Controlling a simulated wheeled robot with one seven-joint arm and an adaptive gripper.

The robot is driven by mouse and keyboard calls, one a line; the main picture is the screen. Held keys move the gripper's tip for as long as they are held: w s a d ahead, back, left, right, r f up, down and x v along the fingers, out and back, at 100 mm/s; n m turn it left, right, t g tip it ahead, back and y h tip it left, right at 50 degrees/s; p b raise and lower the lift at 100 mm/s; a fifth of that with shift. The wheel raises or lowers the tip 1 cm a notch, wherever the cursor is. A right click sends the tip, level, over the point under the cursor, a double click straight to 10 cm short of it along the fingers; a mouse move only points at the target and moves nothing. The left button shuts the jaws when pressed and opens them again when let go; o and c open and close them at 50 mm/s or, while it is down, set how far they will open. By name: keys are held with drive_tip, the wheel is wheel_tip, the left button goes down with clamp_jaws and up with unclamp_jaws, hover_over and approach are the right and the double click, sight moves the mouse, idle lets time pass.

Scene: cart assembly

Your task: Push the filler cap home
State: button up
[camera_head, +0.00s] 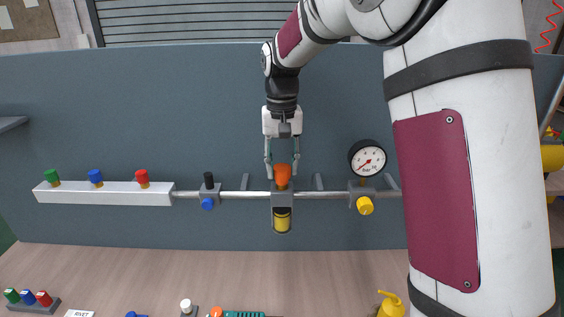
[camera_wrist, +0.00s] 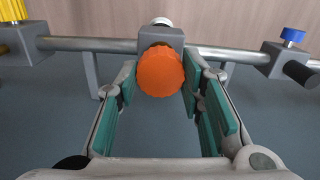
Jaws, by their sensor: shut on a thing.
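The orange filler cap (camera_head: 283,174) sits upright at the top of the grey lubricator block (camera_head: 282,190), which has a yellow-filled clear bowl (camera_head: 282,220) below it. My gripper (camera_head: 282,167) points down from above, with its two fingers on either side of the cap and shut on it. In the wrist view the ribbed round top of the orange cap (camera_wrist: 160,73) shows between the teal finger pads (camera_wrist: 165,85). The cap covers the opening beneath it, so I cannot tell how deep it sits.
A metal pipe (camera_head: 235,194) runs along the grey panel. A pressure gauge (camera_head: 367,158) and yellow knob (camera_head: 365,206) are to the right. A blue-knobbed valve (camera_head: 208,202) and white manifold (camera_head: 105,193) with coloured caps are to the left. The wooden bench (camera_head: 150,262) lies below.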

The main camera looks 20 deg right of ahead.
drive_tip(key=shift+f, duration=0.85)
drive_tip(key=o, duration=1.2)
drive_tip(key=shift+o, duration=0.2)
drive_tip(key=shift+r, duration=0.1)
wheel_tip(320, 180, up, 12)
